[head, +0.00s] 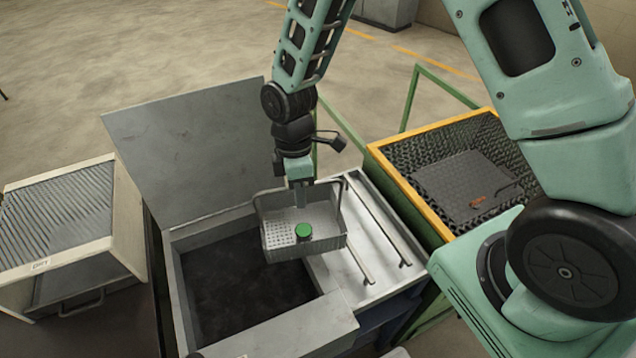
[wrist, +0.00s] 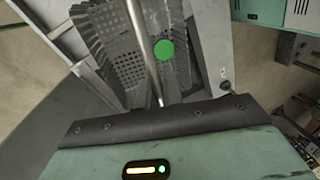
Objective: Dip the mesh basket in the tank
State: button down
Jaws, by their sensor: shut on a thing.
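The mesh basket (head: 282,243) hangs from my gripper (head: 302,196) in the head view. Its walls are perforated metal, and a green round piece (head: 303,231) lies inside it. My gripper is shut on the basket's handle; the fingertips are partly hidden. The tank (head: 179,290) is a grey open box with a dark inside, and its lid (head: 190,150) stands open at the back. The basket is over the right part of the tank opening, near the right rim. In the wrist view the basket (wrist: 124,68), the handle bar and the green piece (wrist: 164,50) show beyond my gripper's dark edge.
A metal side shelf with two rails (head: 352,280) adjoins the tank on the right. Beyond it stands a yellow-rimmed mesh bin (head: 392,172) holding a dark plate (head: 455,182). A cream rack with a slatted top (head: 122,200) stands at the left. Open floor lies behind.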

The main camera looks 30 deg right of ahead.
jog(key=d+f+b, duration=0.1)
jog(key=d, duration=1.5)
jog(key=shift+d+f, duration=0.15)
jog(key=shift+f, duration=0.05)
jog(key=shift+s, duration=0.1)
dwell(0.8)
